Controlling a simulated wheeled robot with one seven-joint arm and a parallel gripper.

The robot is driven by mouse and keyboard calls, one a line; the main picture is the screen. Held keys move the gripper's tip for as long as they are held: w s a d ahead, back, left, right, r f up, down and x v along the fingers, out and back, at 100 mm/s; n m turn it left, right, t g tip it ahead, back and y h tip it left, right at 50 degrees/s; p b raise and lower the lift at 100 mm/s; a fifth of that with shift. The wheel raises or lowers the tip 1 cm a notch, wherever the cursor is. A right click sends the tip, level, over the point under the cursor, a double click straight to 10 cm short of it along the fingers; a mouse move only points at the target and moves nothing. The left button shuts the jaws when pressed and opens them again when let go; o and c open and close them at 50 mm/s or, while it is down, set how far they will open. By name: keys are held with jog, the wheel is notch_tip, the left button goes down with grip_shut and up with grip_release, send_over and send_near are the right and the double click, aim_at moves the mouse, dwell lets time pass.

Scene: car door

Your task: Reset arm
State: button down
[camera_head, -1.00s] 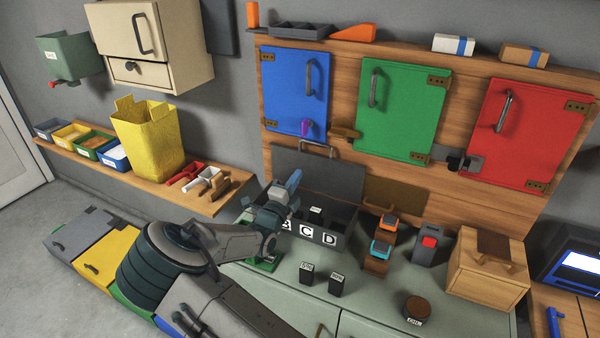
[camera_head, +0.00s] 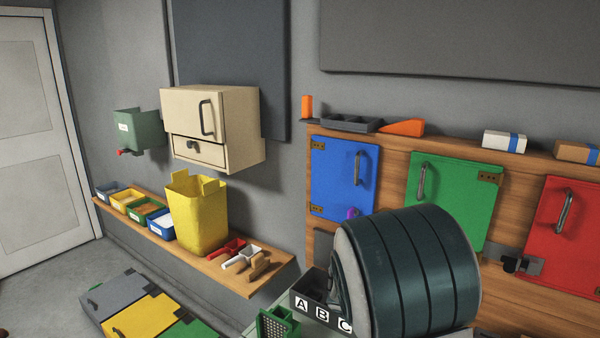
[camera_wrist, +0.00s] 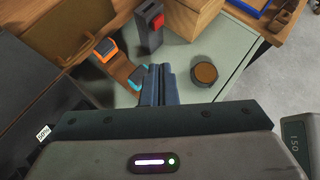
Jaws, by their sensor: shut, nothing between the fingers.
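My gripper (camera_wrist: 159,85) shows in the wrist view with its two dark fingers pressed together and nothing between them. It hangs over the pale green worktop (camera_wrist: 225,60), apart from the items on it. In the head view my dark ribbed arm link (camera_head: 410,270) fills the lower right and hides most of the worktop, and the gripper itself is not visible there.
Near the fingers in the wrist view are a round brown-topped item (camera_wrist: 204,72), a grey block with a red button (camera_wrist: 154,24), and orange and blue pieces (camera_wrist: 105,48). Blue (camera_head: 343,180), green (camera_head: 455,195) and red (camera_head: 568,225) doors line the wooden panel. The lettered bin (camera_head: 320,310) stands beside my arm.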

jog(key=s+a+r+m+t+y, duration=0.1)
jog(key=s+a+r+m+y, duration=0.3)
jog(key=s+m, duration=0.5)
jog(key=s+a+r+m+t+y, duration=0.1)
jog(key=s+a+r+m+y, duration=0.3)
jog(key=s+m, duration=0.5)
jog(key=a+m+y, duration=0.2)
jog(key=shift+a+r+y, duration=0.2)
jog(key=shift+a+y, duration=0.2)
